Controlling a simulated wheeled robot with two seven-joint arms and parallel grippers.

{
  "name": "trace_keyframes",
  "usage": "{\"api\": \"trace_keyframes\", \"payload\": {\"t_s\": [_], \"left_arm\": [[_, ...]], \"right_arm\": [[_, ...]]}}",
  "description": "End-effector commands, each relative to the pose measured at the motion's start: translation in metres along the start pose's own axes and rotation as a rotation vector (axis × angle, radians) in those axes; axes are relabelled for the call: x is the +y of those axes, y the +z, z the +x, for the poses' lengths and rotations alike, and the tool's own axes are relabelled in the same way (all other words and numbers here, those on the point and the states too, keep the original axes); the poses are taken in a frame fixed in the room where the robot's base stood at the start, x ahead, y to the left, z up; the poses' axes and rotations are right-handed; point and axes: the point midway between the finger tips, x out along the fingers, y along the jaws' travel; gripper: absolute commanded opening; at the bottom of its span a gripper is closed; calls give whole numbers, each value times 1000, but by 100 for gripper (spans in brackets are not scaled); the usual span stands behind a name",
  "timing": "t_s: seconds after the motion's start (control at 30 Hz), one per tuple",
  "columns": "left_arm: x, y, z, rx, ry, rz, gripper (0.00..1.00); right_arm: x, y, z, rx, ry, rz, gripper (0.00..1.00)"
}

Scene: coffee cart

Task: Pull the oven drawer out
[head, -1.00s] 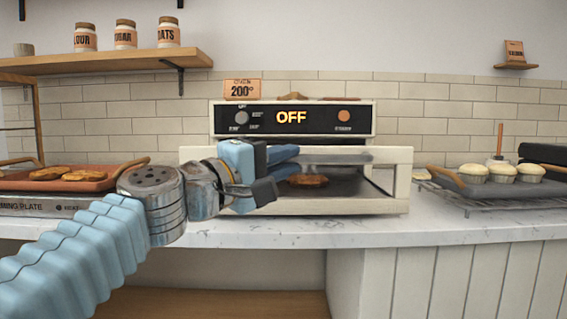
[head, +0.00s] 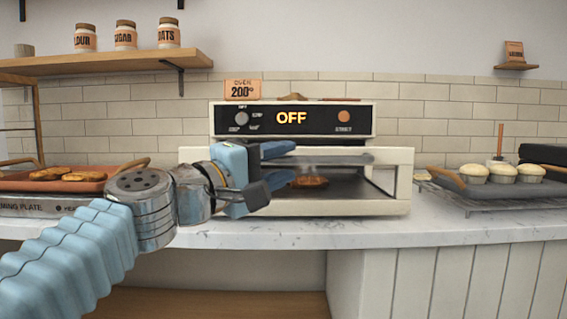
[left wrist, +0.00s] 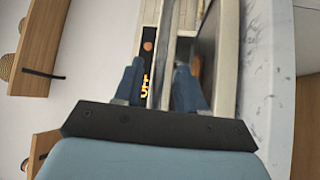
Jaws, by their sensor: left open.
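The cream oven (head: 395,202) stands on the counter. Its black control panel (head: 325,119) reads OFF. A horizontal metallic bar (head: 335,159) crosses the top of the drawer opening, and a browned pastry (head: 309,182) lies inside. My left gripper (head: 280,165) is open at the left part of the bar, one finger above and one below. In the left wrist view, the bar (left wrist: 169,50) runs between the two spread fingers (left wrist: 158,88); I cannot tell whether either touches it. The left end of the bar is hidden behind the gripper. My right gripper is not in view.
On the left, a warming plate (head: 30,206) carries a tray (head: 85,186) of pastries. A shelf with jars (head: 125,35) hangs upper left. The counter (head: 300,233) before the oven is clear.

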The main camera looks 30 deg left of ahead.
Motion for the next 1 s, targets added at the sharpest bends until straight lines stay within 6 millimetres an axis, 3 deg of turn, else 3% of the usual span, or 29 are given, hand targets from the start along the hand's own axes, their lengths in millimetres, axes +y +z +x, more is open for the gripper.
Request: {"api": "trace_keyframes", "payload": {"t_s": [0.3, 0.5, 0.7, 1.0], "left_arm": [[0, 1, -75, 1, 4, 0, 40], [0, 0, -113, 1, 3, 0, 40], [0, 0, -127, 0, 1, -1, 40], [-1, 0, -127, 0, 0, -1, 40]], "right_arm": [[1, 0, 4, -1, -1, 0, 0], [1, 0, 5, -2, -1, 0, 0], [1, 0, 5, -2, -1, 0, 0], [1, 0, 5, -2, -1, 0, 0]]}}
